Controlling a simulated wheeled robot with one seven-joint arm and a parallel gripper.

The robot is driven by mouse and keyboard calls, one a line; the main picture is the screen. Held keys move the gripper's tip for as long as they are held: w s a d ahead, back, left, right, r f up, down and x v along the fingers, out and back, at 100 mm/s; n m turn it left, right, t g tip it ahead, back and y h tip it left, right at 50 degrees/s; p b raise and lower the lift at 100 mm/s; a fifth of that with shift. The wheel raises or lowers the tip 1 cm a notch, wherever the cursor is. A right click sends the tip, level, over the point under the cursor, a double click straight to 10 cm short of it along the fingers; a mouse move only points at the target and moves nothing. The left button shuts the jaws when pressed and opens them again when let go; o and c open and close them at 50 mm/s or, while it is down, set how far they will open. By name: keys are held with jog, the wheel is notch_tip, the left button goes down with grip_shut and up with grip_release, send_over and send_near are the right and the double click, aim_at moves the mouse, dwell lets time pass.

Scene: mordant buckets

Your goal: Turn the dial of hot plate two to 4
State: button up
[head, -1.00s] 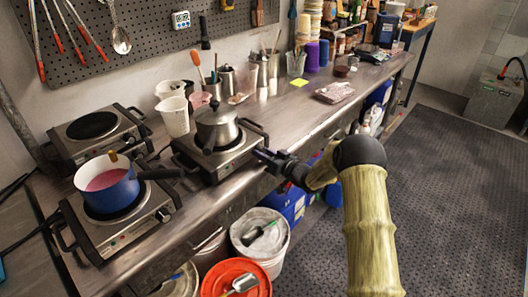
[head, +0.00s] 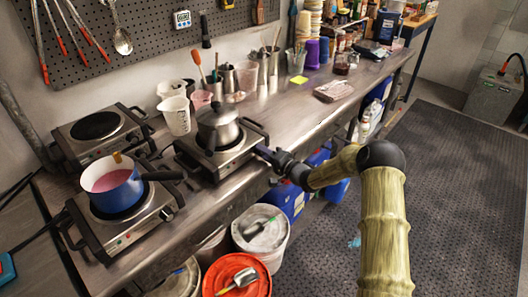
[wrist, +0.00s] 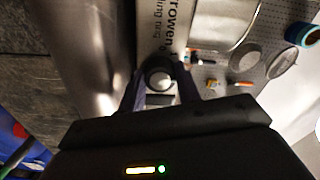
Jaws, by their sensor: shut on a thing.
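The hot plate with the steel kettle (head: 218,125) on it is a steel box (head: 222,163) near the bench's front edge; I cannot read its number. My gripper (head: 264,151) is at its front right side. In the wrist view, my gripper (wrist: 158,88) has its two dark fingers on either side of a round dark dial with a pale face (wrist: 158,77), shut on it. The dial's marks and setting cannot be read. In the head view the dial is hidden by the gripper.
A hot plate (head: 124,238) with a blue pan (head: 112,190) of pink liquid stands at the front left, and another (head: 98,150) behind it. Beakers (head: 176,115) stand behind the kettle. Buckets (head: 278,254) are under the bench. The floor mat (head: 450,190) is clear at the right.

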jog(key=m, duration=0.6)
jog(key=shift+d+m+p, duration=0.1)
jog(key=shift+m+p, duration=0.2)
jog(key=shift+p, duration=0.1)
jog(key=m, duration=0.2)
jog(key=shift+m, duration=1.7)
jog(key=shift+f, duration=0.1)
jog(key=o, duration=1)
jog(key=b+v, duration=0.2)
jog(key=v, duration=1.5)
jog(key=shift+s+d, duration=0.1)
jog(key=shift+s, duration=0.05)
